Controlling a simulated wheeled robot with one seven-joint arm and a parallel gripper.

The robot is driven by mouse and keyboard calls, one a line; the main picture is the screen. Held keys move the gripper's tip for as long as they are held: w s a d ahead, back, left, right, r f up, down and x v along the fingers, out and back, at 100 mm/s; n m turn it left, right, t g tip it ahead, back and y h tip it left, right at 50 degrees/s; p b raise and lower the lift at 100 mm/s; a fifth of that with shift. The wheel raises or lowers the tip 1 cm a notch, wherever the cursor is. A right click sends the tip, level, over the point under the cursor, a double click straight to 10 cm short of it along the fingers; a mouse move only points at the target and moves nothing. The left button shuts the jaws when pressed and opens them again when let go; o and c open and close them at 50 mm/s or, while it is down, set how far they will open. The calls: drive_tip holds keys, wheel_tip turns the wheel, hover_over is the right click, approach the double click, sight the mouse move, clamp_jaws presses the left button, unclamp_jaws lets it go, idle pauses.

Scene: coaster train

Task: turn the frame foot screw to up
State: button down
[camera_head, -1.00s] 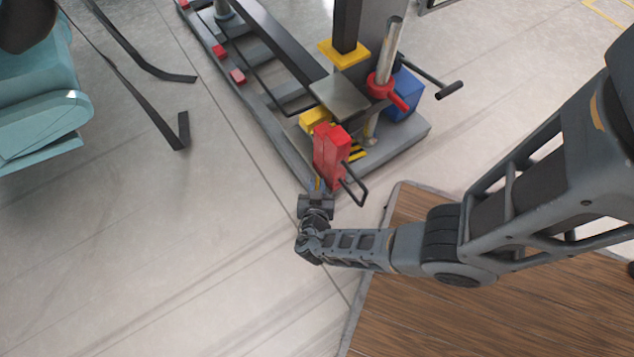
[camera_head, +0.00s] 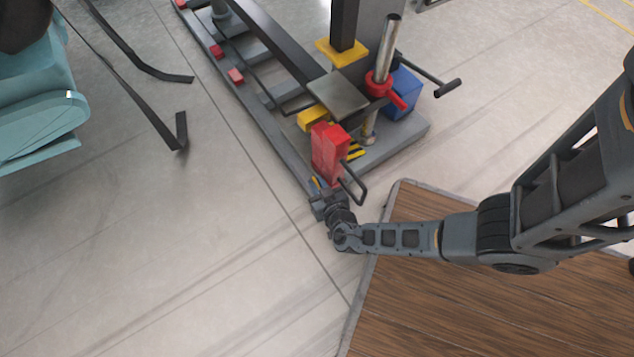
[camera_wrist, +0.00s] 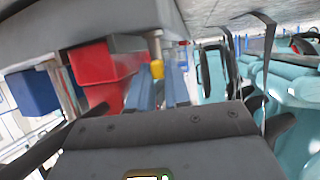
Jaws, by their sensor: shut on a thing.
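The frame foot screw (camera_wrist: 157,69) shows in the wrist view as a small yellow-ended piece on a pale stem, standing between my two blue-grey fingers. My gripper (camera_wrist: 158,88) is shut on it; the exact contact is partly hidden. In the head view my gripper (camera_head: 322,198) is at the near end of the grey base frame (camera_head: 268,150), just below the red block. A small yellow bit of the screw (camera_head: 316,181) shows there; the rest is hidden by my gripper.
A red block (camera_head: 328,150) with a black looped handle (camera_head: 355,185) stands close above my gripper. A blue box (camera_head: 403,95) and a red-collared post are behind. A wooden platform (camera_head: 470,300) lies under my arm. Teal seats (camera_head: 35,115) with dangling straps are left.

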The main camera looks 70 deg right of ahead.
drive_tip(key=shift+s+d+n+t+y, duration=0.1)
drive_tip(key=shift+n+t+y, duration=0.4)
drive_tip(key=shift+n+y, duration=0.1)
drive_tip(key=c, duration=1.4)
unclamp_jaws()
drive_tip(key=shift+c, duration=0.2)
drive_tip(key=p+v, duration=0.2)
drive_tip(key=v, duration=0.6)
drive_tip(key=shift+o, duration=0.4)
